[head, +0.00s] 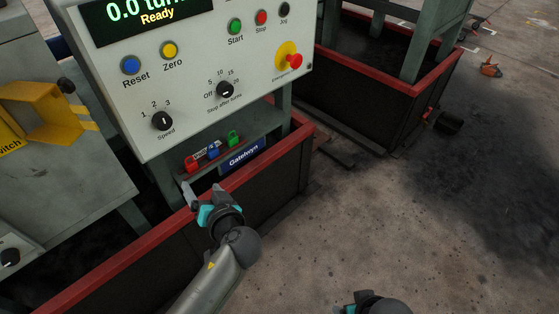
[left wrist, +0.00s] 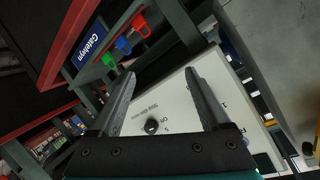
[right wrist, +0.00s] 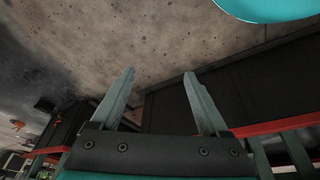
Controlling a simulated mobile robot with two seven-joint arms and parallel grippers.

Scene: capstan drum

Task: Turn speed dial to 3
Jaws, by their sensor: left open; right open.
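The speed dial (head: 162,121) is a small black knob at the lower left of the white control panel (head: 190,90), with marks 1, 2 and 3 above it. Its white pointer looks roughly upward, but the exact setting is too small to tell. My left gripper (head: 203,191) is open and empty, below the dial and apart from the panel. In the left wrist view its fingers (left wrist: 159,73) frame part of the panel; the speed dial cannot be made out there. My right gripper (right wrist: 160,74) is open and empty over the floor, mostly cut off in the head view.
The stop-after-turns dial (head: 225,90) is right of the speed dial. Reset (head: 131,65) and Zero (head: 169,50) buttons and a red emergency stop (head: 290,60) share the panel. Coloured padlocks (head: 213,152) and a red rail (head: 240,178) lie below. Open floor is at right.

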